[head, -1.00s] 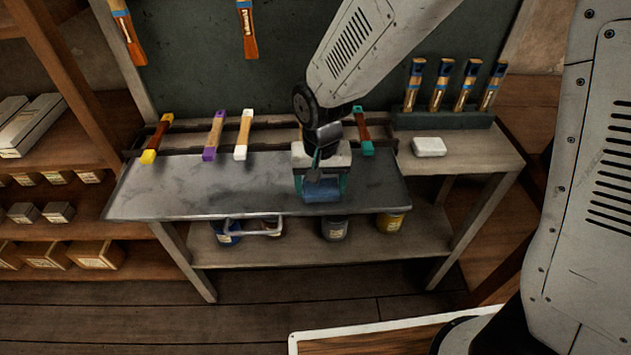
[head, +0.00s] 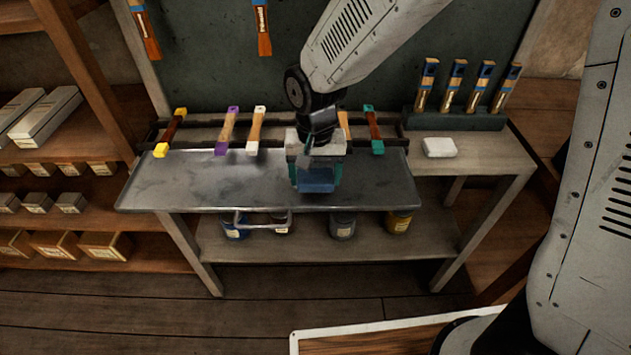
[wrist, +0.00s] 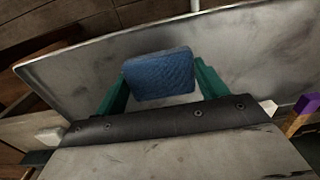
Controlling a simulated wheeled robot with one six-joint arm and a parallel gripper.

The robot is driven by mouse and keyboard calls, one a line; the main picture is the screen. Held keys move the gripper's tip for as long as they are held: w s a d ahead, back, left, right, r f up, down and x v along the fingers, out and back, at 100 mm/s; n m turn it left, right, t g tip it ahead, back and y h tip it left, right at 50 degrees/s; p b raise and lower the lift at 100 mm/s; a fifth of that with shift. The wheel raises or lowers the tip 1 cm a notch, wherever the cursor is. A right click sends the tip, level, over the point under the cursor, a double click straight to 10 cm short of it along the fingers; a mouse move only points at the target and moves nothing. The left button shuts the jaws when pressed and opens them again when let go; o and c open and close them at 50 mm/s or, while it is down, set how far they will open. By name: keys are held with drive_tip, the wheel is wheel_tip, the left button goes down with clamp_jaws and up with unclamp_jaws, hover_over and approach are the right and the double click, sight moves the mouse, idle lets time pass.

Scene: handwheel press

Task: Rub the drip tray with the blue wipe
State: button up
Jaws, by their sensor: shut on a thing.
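The drip tray (head: 220,185) is a smudged grey metal sheet lying along the front of the bench; it also fills much of the wrist view (wrist: 240,55). My gripper (head: 316,178) is over the right half of the tray. Its green fingers are shut on the blue wipe (head: 317,180), a textured blue block seen between the fingertips in the wrist view (wrist: 159,74). The wipe is at or just above the tray surface; I cannot tell whether it touches. Dark smudges mark the tray on several parts.
Brushes with yellow, purple, white and green ends (head: 228,130) lie on a rack along the tray's back edge. A white block (head: 439,147) sits to the right. Several brushes stand in a holder (head: 460,118). Paint cans (head: 342,226) stand on the shelf below.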

sight(315, 176)
drive_tip(key=shift+r, duration=2.8)
